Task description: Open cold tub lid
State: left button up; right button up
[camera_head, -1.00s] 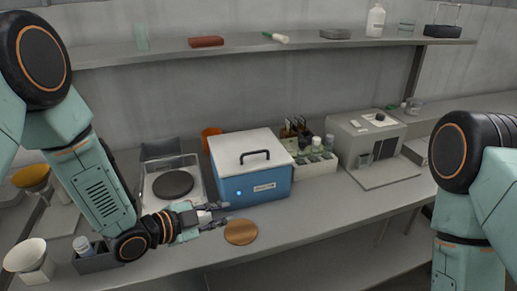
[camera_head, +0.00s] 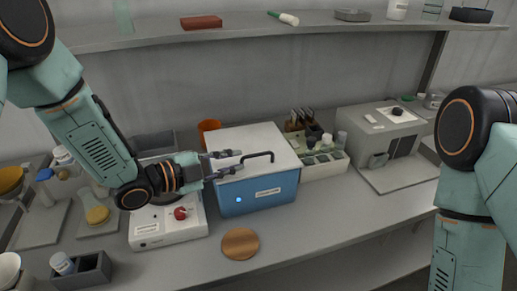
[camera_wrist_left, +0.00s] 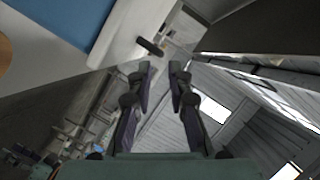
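The cold tub (camera_head: 255,192) is a blue box with a white lid (camera_head: 245,138) lying flat on it, shut. A black bar handle (camera_head: 262,154) stands on the lid. My left gripper (camera_head: 241,161) reaches in from the left over the lid's front left part, its fingers apart and pointing at the handle's left end. The left wrist view shows the fingers (camera_wrist_left: 160,68) open and empty, with the handle (camera_wrist_left: 150,47) just beyond the tips and the blue tub wall (camera_wrist_left: 70,20) at upper left. My right gripper is out of view; only its arm shows at the right.
A hotplate stirrer (camera_head: 168,230) with a red knob stands left of the tub under my left arm. A white rack with bottles (camera_head: 325,165) stands close at the right, then a grey machine (camera_head: 385,145). A round wooden coaster (camera_head: 240,244) lies in front. A shelf (camera_head: 290,33) runs above.

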aim_at(259, 155)
pick_arm(q)
jog(key=shift+w+f, duration=0.1)
jog(key=shift+w, duration=0.35)
jog(key=d, duration=0.3)
jog(key=shift+w, duration=0.3)
jog(key=w, duration=0.1)
jog(key=w+d+f, duration=0.1)
jog(key=w+d, duration=0.1)
jog(key=shift+w+d+f, duration=0.25)
jog(key=shift+w, duration=0.05)
jog(key=shift+w+d, duration=0.1)
jog(key=shift+d, duration=0.05)
jog(key=shift+d+r, duration=0.1)
jog(key=shift+d, duration=0.05)
jog(key=shift+s+r, duration=0.15)
jog(key=shift+s, duration=0.2)
jog(key=shift+w+f, duration=0.2)
jog(key=shift+w, duration=0.15)
grip_shut()
jog(key=shift+s, duration=0.1)
